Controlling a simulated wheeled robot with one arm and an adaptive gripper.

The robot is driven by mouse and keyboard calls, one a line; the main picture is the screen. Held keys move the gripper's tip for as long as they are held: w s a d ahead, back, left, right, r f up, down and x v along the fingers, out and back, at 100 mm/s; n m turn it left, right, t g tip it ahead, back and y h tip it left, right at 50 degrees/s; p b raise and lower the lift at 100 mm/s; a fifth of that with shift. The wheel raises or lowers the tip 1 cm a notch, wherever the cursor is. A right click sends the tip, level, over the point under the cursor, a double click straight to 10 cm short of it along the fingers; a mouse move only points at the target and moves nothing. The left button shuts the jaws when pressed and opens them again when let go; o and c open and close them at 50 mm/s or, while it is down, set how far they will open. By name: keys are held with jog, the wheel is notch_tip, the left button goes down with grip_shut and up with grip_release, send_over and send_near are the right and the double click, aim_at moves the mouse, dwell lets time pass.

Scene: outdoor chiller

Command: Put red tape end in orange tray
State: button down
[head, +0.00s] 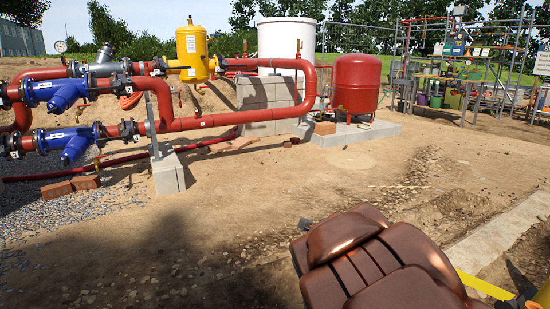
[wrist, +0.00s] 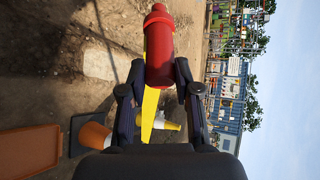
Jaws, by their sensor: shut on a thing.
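In the wrist view, my gripper (wrist: 159,76) is shut on the red tape end (wrist: 159,45), a rounded red piece between the two dark fingers. A yellow strip (wrist: 149,110) runs behind it, along the gap between the fingers. The orange tray (wrist: 28,150) shows at the lower left of the wrist view, apart from the gripper and cut by the frame edge. In the head view, a yellow strip (head: 486,286) shows at the lower right, and the red end cannot be made out there.
An orange cone (wrist: 94,138) on a dark base stands beside the tray. In the head view, red pipes (head: 230,122) and a red tank (head: 357,84) stand at the back. The sandy ground in the middle is open.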

notch_tip(320, 180, up, 35)
jog(key=p, duration=3.3)
jog(key=shift+p, duration=0.35)
jog(key=shift+f, duration=0.2)
notch_tip(320, 180, down, 13)
jog(key=w+n+y, duration=0.2)
jog(key=n+y, duration=0.1)
jog(key=y, duration=0.1)
jog(key=shift+w+f+t, duration=0.2)
jog(key=shift+w+t, duration=0.1)
jog(key=shift+w, duration=0.1)
jog(key=shift+n, duration=0.3)
